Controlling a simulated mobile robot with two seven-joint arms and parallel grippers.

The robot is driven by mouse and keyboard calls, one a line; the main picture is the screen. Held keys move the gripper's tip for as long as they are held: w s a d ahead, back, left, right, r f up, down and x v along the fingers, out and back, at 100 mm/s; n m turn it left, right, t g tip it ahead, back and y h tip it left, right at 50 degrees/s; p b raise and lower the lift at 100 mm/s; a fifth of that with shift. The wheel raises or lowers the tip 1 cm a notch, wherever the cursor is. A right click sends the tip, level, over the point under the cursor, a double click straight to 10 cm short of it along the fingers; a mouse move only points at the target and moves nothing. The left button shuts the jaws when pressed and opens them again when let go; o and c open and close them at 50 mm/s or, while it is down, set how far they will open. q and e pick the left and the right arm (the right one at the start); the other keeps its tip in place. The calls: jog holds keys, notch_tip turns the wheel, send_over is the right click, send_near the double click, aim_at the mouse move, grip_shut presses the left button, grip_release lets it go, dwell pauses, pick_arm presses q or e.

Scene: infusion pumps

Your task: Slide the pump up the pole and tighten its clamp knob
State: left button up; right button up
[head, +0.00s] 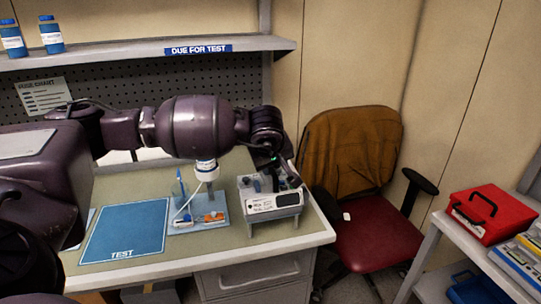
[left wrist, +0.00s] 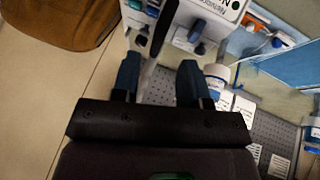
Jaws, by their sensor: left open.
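A grey boxy device (head: 273,203) with a white labelled front stands at the right end of the workbench; I cannot tell for sure that it is the pump. My left gripper (head: 280,172) is just above and behind it, mostly hidden by my own wrist. In the left wrist view the left gripper (left wrist: 158,78) is open, fingers apart, with a pale narrow strip showing between them. A white labelled panel (left wrist: 220,10) and a dark blue knob-like part (left wrist: 197,29) lie beyond the fingertips. I cannot make out a pole or clamp knob clearly. My right gripper is not in view.
A blue TEST mat (head: 125,230) lies left on the bench (head: 240,249). A blue tray (head: 182,228) with small items and a white bottle (head: 206,171) are beside the device. A shelf (head: 120,55) runs above. A chair (head: 372,230) and a red case (head: 490,213) are to the right.

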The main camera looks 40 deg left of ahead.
aim_at(273, 172)
pick_arm(q)
jog(key=shift+y, duration=0.3)
jog(key=shift+w+a+f+b, duration=1.05)
jog(key=shift+w+a+f, duration=0.1)
jog(key=shift+w+f, duration=0.2)
jog(key=b+x, duration=0.3)
jog(key=x, duration=0.1)
jog(key=shift+w+f, duration=0.15)
jog(key=shift+f, duration=0.05)
jog(key=shift+w+a+f+b, duration=0.1)
jog(key=shift+w+f+b, duration=0.15)
jog(key=shift+b, duration=0.15)
